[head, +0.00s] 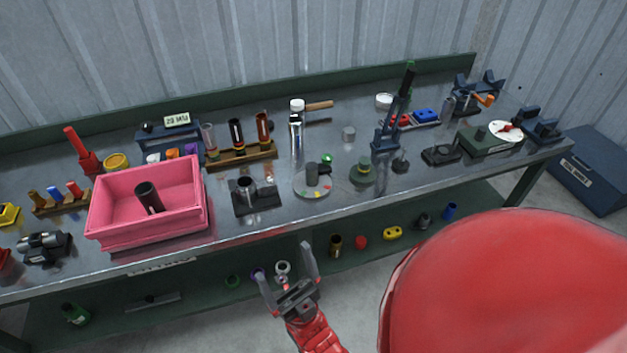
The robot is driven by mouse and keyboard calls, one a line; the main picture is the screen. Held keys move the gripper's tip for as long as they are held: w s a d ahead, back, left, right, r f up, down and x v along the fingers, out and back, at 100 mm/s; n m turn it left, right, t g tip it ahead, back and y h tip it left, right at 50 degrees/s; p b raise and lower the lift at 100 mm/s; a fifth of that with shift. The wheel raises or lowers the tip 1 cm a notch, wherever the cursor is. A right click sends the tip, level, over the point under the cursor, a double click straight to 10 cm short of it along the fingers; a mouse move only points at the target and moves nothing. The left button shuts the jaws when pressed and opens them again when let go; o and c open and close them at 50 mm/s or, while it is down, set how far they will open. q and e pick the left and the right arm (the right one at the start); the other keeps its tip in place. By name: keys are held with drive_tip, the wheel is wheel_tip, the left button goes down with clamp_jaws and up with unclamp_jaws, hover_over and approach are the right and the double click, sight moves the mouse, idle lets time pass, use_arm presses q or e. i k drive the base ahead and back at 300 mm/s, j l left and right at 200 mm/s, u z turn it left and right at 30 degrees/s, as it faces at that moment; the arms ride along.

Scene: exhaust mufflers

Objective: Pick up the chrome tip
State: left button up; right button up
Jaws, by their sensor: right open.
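My right gripper (285,264) is open and empty, in front of the lower shelf, with its fingers pointing up toward the bench. A short silver ring-like piece (282,268) shows on the lower shelf, seen between the fingers and beyond them. It looks like a chrome tip, but it is small and I cannot be sure. A metal cup (248,188) sits in a dark block at the front of the bench. My left gripper is not in view.
A pink bin (110,228) with a dark cylinder (149,197) stands at the front left of the bench (225,229). A wooden rack (240,154) holds tubes. The lower shelf (320,262) carries several small parts. The bench edge lies above and beyond my gripper.

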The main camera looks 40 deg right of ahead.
sight(295, 123)
drive_tip(key=l, duration=0.5)
drive_tip(key=i+l, duration=0.15)
drive_tip(key=l, duration=0.8)
drive_tip(key=i+z, duration=0.05)
